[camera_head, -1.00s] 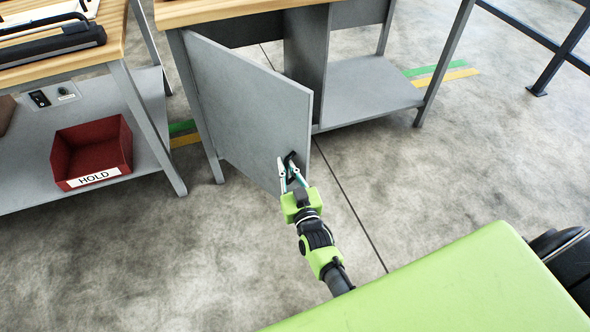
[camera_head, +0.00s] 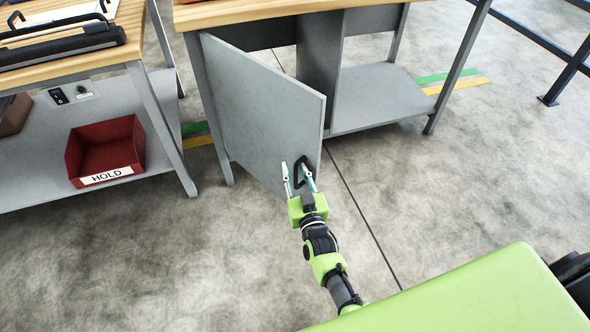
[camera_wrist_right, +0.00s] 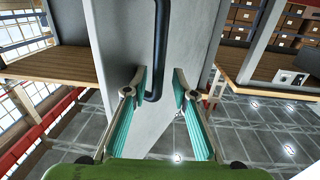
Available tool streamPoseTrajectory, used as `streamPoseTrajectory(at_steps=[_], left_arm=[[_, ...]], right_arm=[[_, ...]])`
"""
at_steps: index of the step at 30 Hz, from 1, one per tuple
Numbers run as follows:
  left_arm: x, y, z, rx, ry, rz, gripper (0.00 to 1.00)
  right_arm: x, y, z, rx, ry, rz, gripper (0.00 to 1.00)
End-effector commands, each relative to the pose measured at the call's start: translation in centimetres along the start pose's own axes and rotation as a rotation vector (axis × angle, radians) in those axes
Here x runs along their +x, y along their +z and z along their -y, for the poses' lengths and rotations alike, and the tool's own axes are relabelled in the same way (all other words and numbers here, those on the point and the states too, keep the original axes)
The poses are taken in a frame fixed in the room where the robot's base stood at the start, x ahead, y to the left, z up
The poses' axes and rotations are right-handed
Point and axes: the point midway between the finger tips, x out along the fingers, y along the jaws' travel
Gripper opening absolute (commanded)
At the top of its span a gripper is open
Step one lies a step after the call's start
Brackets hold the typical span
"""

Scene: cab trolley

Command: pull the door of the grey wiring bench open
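The grey door (camera_head: 262,105) of the grey wiring bench (camera_head: 355,90) stands swung out from the bench front, hinged at its left side. Its black loop handle (camera_head: 302,171) is near the free edge, low on the panel. My right gripper (camera_head: 298,172) is at the handle with its two fingers apart. In the right wrist view the dark handle bar (camera_wrist_right: 157,50) runs down between the open fingers (camera_wrist_right: 160,84), with gaps on both sides. The grey door panel (camera_wrist_right: 116,45) fills the middle behind it. My left gripper is not in view.
A second bench (camera_head: 160,110) at left carries a red HOLD bin (camera_head: 105,150) on its lower shelf. The opened bench shows a grey lower shelf (camera_head: 375,95). The concrete floor (camera_head: 450,180) to the right is clear. A dark railing (camera_head: 560,75) stands at the upper right.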

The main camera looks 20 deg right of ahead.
Motion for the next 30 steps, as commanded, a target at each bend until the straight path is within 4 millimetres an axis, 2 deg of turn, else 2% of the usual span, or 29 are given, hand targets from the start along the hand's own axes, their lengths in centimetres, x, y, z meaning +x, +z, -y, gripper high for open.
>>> streamPoseTrajectory(at_steps=[5, 13, 18, 28, 29, 30], left_arm=[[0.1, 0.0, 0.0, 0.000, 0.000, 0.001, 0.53], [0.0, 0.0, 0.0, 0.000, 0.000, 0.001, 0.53], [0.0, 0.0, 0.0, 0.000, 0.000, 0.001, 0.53], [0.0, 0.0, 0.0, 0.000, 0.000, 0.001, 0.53], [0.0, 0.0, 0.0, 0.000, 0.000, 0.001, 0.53], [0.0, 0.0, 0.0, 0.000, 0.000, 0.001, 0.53]], right_arm=[[-1.0, 0.1, 0.0, 0.000, 0.000, 0.002, 0.25], [-5.3, 0.1, 0.0, 0.000, -0.001, 0.003, 0.25], [-7.0, 0.1, 0.0, 0.000, -0.001, 0.001, 0.25], [-7.5, 0.0, 0.1, 0.000, -0.001, 0.000, 0.25], [-7.5, 0.0, 0.1, 0.000, -0.001, 0.000, 0.20], [-7.5, 0.1, 0.1, 0.000, -0.002, 0.003, 0.10]])
